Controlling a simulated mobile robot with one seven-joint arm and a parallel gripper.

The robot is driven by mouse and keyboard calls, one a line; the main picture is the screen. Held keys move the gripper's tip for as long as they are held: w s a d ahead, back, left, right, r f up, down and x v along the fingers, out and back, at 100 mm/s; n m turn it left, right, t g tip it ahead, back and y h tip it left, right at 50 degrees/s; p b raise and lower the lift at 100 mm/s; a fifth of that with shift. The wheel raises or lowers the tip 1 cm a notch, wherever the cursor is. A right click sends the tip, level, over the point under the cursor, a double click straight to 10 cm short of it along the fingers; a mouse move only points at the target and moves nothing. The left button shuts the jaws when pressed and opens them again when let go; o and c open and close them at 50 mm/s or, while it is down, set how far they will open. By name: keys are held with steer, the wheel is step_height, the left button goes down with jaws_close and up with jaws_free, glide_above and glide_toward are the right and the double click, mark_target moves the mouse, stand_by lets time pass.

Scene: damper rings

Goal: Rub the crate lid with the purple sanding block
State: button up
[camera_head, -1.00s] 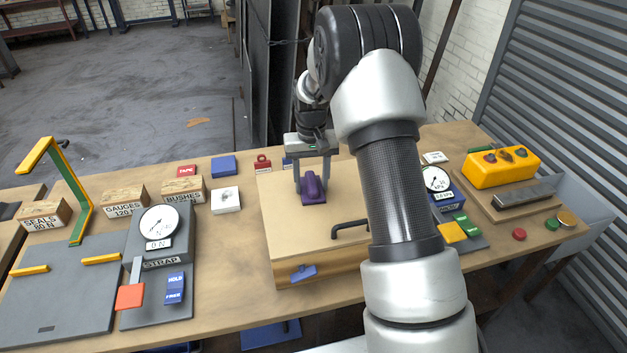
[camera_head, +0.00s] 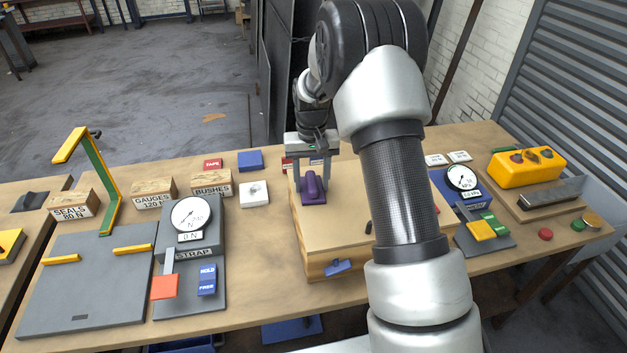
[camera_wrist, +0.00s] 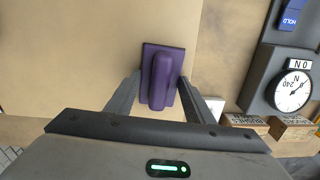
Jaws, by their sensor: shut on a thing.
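The purple sanding block (camera_head: 313,190) is between the fingers of my gripper (camera_head: 314,172), which is shut on its raised grip. The block's flat base is at the tan crate lid (camera_head: 343,222), near the lid's far left part; it looks to rest on the lid, though contact cannot be told for certain. In the wrist view the block (camera_wrist: 162,76) sits between both fingertips (camera_wrist: 160,88), close to the lid's edge, with the bare lid (camera_wrist: 70,50) to its left. My arm hides the right part of the lid, including most of its black handle.
A strap gauge unit (camera_head: 192,235) and a grey board (camera_head: 85,280) stand left of the crate. A blue gauge unit (camera_head: 462,190) and a yellow button box (camera_head: 527,167) are to the right. Small boxes (camera_head: 211,185) line the back left. A blue latch (camera_head: 338,267) is on the crate's front.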

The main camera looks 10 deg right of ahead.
steer(key=r+p, duration=0.1)
steer(key=r, duration=0.3)
steer(key=shift+d, duration=0.2)
steer(key=shift+r+p, duration=1.4)
steer(key=shift+r, duration=0.75)
steer(key=shift+s, duration=0.1)
